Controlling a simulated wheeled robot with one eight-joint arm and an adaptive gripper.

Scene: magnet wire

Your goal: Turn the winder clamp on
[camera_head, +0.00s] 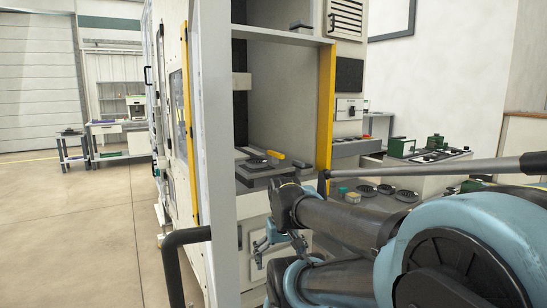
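A grey fixture (260,172) with dark blocks on top sits on the bed inside the open machine bay, in the middle of the view. A small yellow part (275,155) lies on it; I cannot tell for sure whether this is the winder clamp or its switch. My gripper (268,240) hangs in front of the cabinet below the bed, lower than the fixture and apart from it.
A black handle (184,238) and a tall pale post (214,120) stand left of my gripper. A yellow bay edge (326,105) and a small control panel (349,109) are to the right. Dark round dishes (386,189) lie on a bench behind my arm. The floor at left is clear.

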